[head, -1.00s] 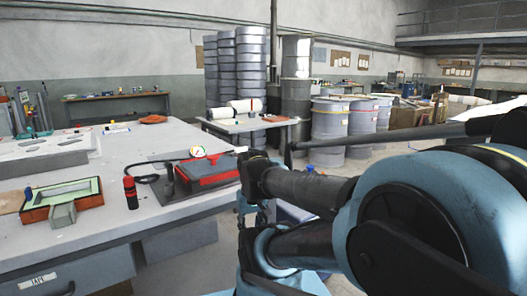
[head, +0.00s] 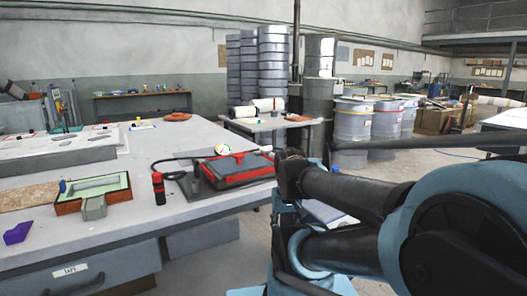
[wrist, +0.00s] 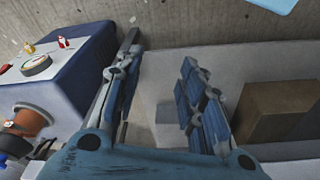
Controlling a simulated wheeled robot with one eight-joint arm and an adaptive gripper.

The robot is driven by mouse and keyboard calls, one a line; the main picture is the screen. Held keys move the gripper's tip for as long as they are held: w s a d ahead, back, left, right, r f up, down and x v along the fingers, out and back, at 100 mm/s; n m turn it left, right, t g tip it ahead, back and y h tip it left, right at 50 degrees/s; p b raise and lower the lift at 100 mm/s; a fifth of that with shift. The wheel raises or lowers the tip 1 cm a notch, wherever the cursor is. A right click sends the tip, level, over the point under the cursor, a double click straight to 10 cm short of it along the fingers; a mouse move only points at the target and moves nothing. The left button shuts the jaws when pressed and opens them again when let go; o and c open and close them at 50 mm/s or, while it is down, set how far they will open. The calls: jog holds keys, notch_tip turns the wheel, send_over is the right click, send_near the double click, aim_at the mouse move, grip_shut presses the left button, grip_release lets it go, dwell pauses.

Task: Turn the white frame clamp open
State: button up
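No white frame clamp can be made out for certain in either view. In the head view a shallow mould with a red frame (head: 236,168) lies on a dark board near the right edge of the big workbench, with a small round gauge (head: 222,150) at its back edge. My arm stands just right of that bench corner; my gripper cannot be made out there. In the wrist view my gripper (wrist: 160,55) has its two fingers spread wide, with nothing between them and only grey surfaces behind. It is not at the red-framed mould.
The workbench (head: 130,206) holds a red-and-black bottle (head: 159,188), a green-lined orange mould (head: 92,192) and a purple piece (head: 17,233). Drums (head: 352,122) stand behind. The wrist view shows a cardboard box (wrist: 280,110) at right and a blue-sided unit (wrist: 88,85) at left.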

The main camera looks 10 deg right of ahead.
jog(key=o, duration=0.7)
notch_tip(320, 180, up, 2)
jog(key=shift+r, duration=0.2)
jog(key=w+r+n+g, duration=0.1)
jog(key=w+r+n, duration=0.1)
jog(key=w+r, duration=1.5)
jog(key=w+r+n, duration=0.1)
jog(key=w+r, duration=0.4)
jog(key=w, duration=0.3)
jog(key=w+d+r+g, duration=0.1)
jog(key=w+r, duration=0.4)
jog(key=w, duration=0.3)
jog(key=w+r+n, duration=0.1)
jog(key=w+r, duration=0.3)
jog(key=w, duration=0.3)
jog(key=f, duration=1.7)
jog(key=shift+w, duration=0.2)
jog(key=c, duration=1.1)
